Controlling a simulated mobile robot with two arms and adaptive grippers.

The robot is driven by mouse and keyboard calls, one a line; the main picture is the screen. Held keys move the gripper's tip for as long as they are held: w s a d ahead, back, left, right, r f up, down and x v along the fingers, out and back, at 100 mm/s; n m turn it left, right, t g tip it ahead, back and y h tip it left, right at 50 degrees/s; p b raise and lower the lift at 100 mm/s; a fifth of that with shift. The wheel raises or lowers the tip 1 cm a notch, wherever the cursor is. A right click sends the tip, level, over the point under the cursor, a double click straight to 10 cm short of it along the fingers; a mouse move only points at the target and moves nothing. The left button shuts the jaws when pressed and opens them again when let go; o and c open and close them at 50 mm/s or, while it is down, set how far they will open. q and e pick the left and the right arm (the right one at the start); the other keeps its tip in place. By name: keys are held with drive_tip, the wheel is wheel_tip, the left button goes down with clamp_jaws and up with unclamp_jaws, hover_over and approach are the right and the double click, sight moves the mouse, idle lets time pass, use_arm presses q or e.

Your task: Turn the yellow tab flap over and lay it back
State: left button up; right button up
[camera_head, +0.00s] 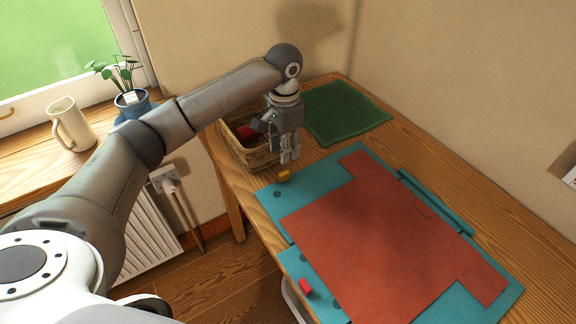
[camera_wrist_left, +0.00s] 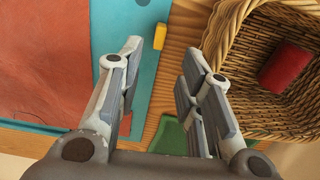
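The small yellow tab (camera_head: 284,176) sits at the near-left edge of a teal board (camera_head: 340,161), most of which a flat red-orange sheet (camera_head: 375,235) covers. My left gripper (camera_head: 290,158) hangs pointing down, just above and beyond the tab in the head view. In the left wrist view the tab (camera_wrist_left: 160,36) shows beyond the fingertips, roughly in line with the gap between the fingers. The left gripper (camera_wrist_left: 163,55) is open, with nothing between its fingers. My right gripper is in neither view.
A wicker basket (camera_head: 240,152) holding a red block (camera_head: 246,131) stands close beside the left gripper. A green mat (camera_head: 343,111) lies at the back. A small red tab (camera_head: 305,287) is at the board's near edge. A jug (camera_head: 72,124) and potted plant (camera_head: 131,103) stand on the sill.

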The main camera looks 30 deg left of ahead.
sight(284, 173)
use_arm(q)
drive_tip(key=f, duration=0.3)
drive_tip(key=s+f, duration=0.1)
drive_tip(key=f, duration=0.1)
drive_tip(key=shift+a, duration=0.1)
drive_tip(key=f, duration=0.3)
drive_tip(key=shift+w+f, duration=0.2)
drive_tip(key=shift+f, duration=0.3)
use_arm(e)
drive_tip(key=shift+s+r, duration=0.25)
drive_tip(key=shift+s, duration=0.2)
use_arm(q)
drive_tip(key=shift+c, duration=0.3)
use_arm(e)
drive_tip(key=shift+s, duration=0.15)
use_arm(q)
clamp_jaws()
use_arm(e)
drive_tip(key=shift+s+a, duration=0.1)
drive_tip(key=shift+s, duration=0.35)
